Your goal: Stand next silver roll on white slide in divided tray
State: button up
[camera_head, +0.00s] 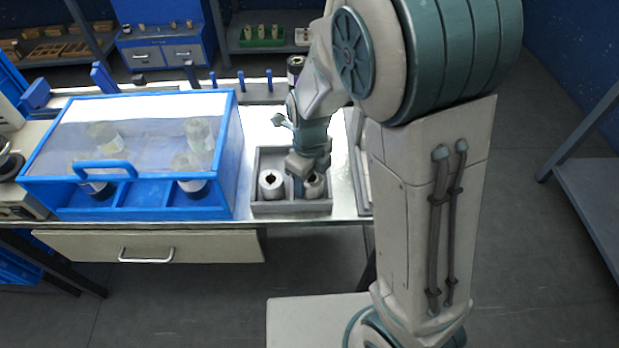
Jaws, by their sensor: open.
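The divided tray (290,208) is grey and stands near the front edge of the bench. One silver roll (271,184) stands upright in its front left compartment, with its dark hole facing up. Another silver roll (315,185) stands in the front right compartment, partly hidden by my gripper. My gripper (303,180) points down over the tray, at the left side of the right roll. Its fingers are small and partly hidden, and whether they touch the roll I cannot tell. I cannot make out a white slide for certain; my arm hides part of the bench on the right.
A dark-topped roll (295,66) stands behind my wrist. Blue pegs (241,81) line the bench's back. Bare bench (257,125) shows behind the tray.

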notch_tip(320, 180, up, 11)
jog(key=p, duration=0.2)
jog(key=s+d+r+n+t, duration=0.1)
jog(key=s+d+n, duration=0.4)
jog(key=n, duration=0.8)
jog(key=s+d+r+n+t, duration=0.1)
jog(key=s+d+r+n, duration=0.2)
jog(key=n, duration=0.9)
jog(key=s+d, duration=0.3)
jog(key=s, duration=0.1)
jog(key=shift+d+r+n, duration=0.3)
jog(key=shift+r+n, duration=0.1)
jog(key=shift+s, duration=0.1)
